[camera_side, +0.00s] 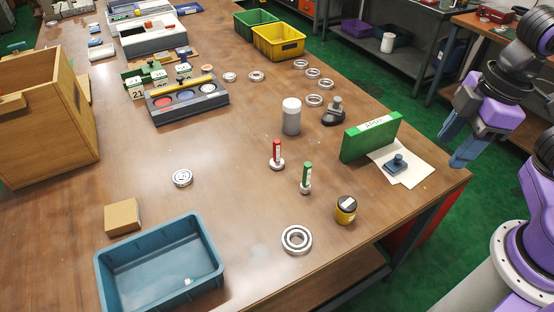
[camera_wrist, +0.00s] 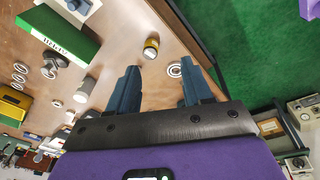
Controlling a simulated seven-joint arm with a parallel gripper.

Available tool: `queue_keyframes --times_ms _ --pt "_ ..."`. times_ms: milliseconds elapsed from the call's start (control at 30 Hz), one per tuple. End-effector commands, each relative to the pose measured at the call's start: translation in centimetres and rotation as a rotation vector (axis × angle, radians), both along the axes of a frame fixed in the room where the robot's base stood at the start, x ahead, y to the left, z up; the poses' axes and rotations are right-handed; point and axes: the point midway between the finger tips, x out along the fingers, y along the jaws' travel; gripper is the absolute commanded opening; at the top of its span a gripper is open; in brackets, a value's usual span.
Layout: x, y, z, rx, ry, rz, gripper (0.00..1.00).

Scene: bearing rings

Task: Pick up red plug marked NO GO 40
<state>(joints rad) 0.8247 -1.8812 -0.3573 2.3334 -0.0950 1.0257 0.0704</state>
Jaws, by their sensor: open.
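The red plug (camera_side: 277,150) stands upright on the bench with a pale metal lower end; its marking is too small to read. The green plug (camera_side: 306,175) stands upright just to its right and nearer the camera. My gripper (camera_side: 452,150) is open and empty, off to the right beyond the bench edge and well apart from both plugs. In the wrist view its two blue-grey fingers (camera_wrist: 160,75) are spread with nothing between the tips. I cannot make out the red plug in the wrist view.
A white cylinder (camera_side: 291,117) stands behind the red plug. A green block (camera_side: 370,137), a yellow-black pot (camera_side: 346,210) and a large bearing ring (camera_side: 297,240) are around the plugs. A blue bin (camera_side: 211,248) is at front left.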

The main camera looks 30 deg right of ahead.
Motion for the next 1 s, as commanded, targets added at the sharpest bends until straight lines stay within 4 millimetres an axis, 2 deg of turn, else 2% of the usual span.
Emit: queue_keyframes --times_ms 267,367,500,700,900,1000 --pt "8.2 3.6 1.2 0.116 -0.217 -0.092 0.50" --pt "12.2 5.1 2.0 0.176 -0.318 -0.119 0.50" --pt "19.3 7.7 3.7 0.295 -0.485 -0.138 0.50" --pt "28.0 10.9 5.8 0.485 -0.662 -0.081 0.50" --pt "33.9 13.0 6.2 0.667 -0.710 0.045 0.50" --pt "35.7 13.4 5.4 0.752 -0.680 0.120 0.50"
